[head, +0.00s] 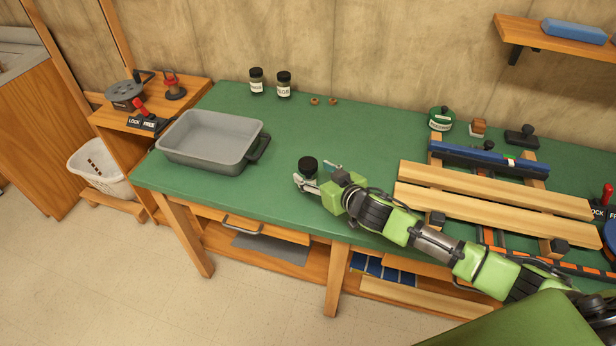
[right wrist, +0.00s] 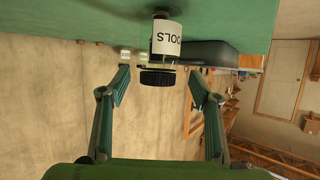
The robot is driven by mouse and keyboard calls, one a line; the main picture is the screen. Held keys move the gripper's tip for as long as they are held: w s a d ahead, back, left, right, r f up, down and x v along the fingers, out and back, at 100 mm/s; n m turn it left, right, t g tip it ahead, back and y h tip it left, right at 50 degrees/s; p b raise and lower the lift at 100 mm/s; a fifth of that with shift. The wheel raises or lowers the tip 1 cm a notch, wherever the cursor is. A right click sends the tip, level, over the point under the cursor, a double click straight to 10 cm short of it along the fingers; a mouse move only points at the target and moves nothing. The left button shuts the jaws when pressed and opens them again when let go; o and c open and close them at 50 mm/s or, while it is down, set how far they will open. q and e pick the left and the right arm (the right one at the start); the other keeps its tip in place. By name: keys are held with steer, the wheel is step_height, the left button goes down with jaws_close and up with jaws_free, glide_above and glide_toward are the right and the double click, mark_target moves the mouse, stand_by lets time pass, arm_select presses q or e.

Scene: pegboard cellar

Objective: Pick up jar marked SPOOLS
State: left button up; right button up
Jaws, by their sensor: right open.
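The jar marked SPOOLS has a black lid (head: 308,164) and stands on the green bench top (head: 290,130). In the right wrist view the jar (right wrist: 166,42) appears upside down, with the letters "OOLS" readable on its white label. My right gripper (head: 316,176) is open at the near side of the jar and partly covers it in the head view. In the right wrist view the lid lies between the two spread fingers (right wrist: 158,72), and a gap shows on each side. My left gripper is not in view.
A grey tray (head: 210,140) sits left. Clamped boards (head: 490,190) lie right, under my arm's far side. The bench between tray and jar is clear.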

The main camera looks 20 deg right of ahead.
steer(key=shift+p+x, duration=0.4)
steer(key=shift+x, duration=1.85)
steer(key=shift+w+d+r, duration=0.1)
steer(key=shift+r, duration=0.1)
steer(key=c, duration=1.3)
